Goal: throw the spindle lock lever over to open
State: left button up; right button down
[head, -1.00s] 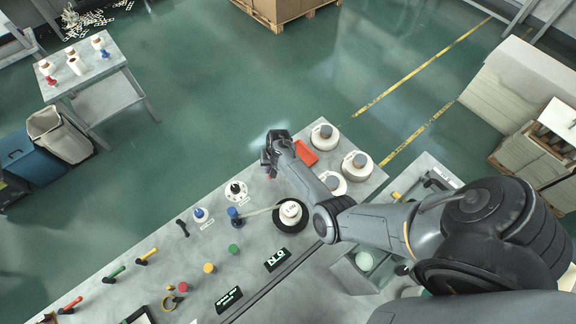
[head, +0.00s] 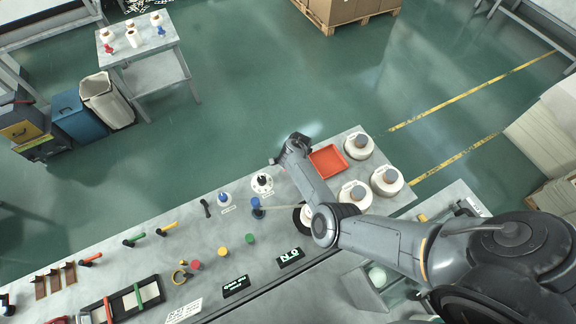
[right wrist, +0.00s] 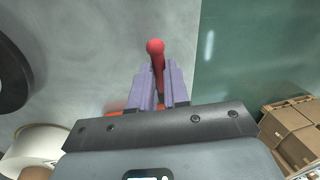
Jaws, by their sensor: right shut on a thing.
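My right gripper (head: 294,145) is at the far edge of the grey bench, left of the orange-red tray. In the right wrist view its two purple fingers (right wrist: 160,82) are shut on a lever with a round red knob (right wrist: 155,47). The knob stands out just past the fingertips. The lever's lower part is hidden between the fingers, and in the head view the gripper hides the lever. My left gripper is not in view.
The orange-red tray (head: 328,161) and several white round containers (head: 387,181) stand on the bench right of the gripper. Left are a white flanged piece (head: 262,182) and a blue knob (head: 256,203).

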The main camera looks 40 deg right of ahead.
jog(key=shift+w+f+m, duration=0.1)
jog(key=shift+w+m, duration=0.1)
jog(key=shift+m, duration=0.5)
jog(key=shift+d, duration=0.1)
jog(key=c, duration=1.1)
grip_release()
jog(key=shift+c, duration=0.2)
jog(key=shift+o, duration=0.2)
notch_tip(320, 180, up, 11)
jog(key=s+p, duration=0.2)
jog(key=shift+a+f, duration=0.15)
jog(key=shift+a, duration=0.2)
